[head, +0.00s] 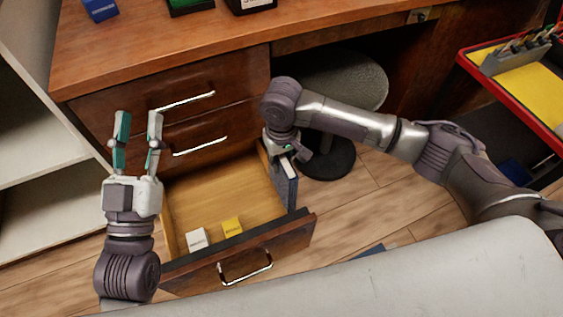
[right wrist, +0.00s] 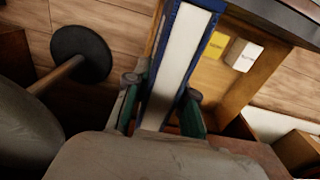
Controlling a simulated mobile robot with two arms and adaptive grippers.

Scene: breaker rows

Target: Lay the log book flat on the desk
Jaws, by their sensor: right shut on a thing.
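The log book (head: 286,186) has a dark blue cover and white page edges. It hangs upright at the right side of the open drawer, partly hidden by my arm. In the right wrist view, the book (right wrist: 184,50) stands edge-on between the fingers. My right gripper (head: 284,156) is shut on it, below the level of the desk top; its fingers also show in the right wrist view (right wrist: 163,100). The wooden desk (head: 170,45) has a bare top at its front left. My left gripper (head: 138,120) is open and empty, in front of the desk's left drawers.
The open drawer (head: 180,205) holds a white box (head: 197,239) and a yellow box (head: 232,227). A blue box (head: 100,9) and dark containers (head: 190,5) stand farther back on the desk. A round stool (head: 345,80) stands beneath the desk, and a red-rimmed cart (head: 500,75) at right.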

